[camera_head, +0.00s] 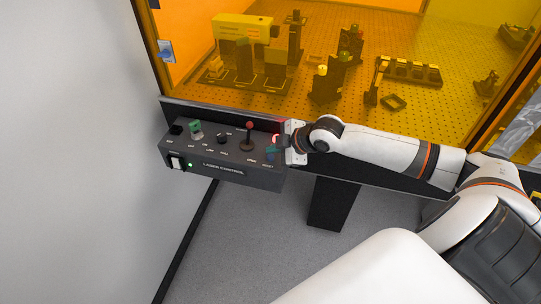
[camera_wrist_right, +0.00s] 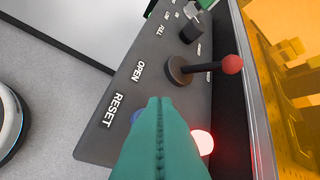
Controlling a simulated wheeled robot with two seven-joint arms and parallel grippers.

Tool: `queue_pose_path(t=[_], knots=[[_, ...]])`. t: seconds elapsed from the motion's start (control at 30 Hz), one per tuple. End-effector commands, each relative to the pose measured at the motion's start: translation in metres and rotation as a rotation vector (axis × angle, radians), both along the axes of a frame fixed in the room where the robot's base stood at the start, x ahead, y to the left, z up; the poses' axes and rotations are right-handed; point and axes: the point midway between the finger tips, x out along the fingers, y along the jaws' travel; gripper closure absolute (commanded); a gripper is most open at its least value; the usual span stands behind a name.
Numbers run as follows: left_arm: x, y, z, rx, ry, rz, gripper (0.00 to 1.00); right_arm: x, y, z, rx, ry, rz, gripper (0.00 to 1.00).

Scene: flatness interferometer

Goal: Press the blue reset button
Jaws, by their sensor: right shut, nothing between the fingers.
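The blue reset button (camera_wrist_right: 137,116) shows as a small blue edge in the right wrist view, beside the RESET label on the dark control box (camera_head: 225,171). My right gripper's teal fingers (camera_wrist_right: 161,102) are shut and empty, and they cover most of the button. In the head view my right gripper (camera_head: 271,151) is at the right end of the box, over the RESET corner. I cannot tell whether the fingertips touch the button. My left gripper is not in view.
A red-knobbed lever (camera_wrist_right: 232,65) stands by the OPEN label, close to the fingers. A glowing red lamp (camera_wrist_right: 203,142) is right beside them. An amber window (camera_head: 350,25) stands behind the box.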

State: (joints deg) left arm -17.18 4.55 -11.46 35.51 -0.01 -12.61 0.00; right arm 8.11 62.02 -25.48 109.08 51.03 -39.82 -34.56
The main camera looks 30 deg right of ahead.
Motion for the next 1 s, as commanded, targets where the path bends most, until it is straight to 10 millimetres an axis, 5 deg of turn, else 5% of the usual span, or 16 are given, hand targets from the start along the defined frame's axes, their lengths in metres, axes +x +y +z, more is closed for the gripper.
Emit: queue_pose_path(t=[1.0], knots=[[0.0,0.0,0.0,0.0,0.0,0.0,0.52,0.0,0.0,-0.013,0.0,0.001,0.001,1.0]])
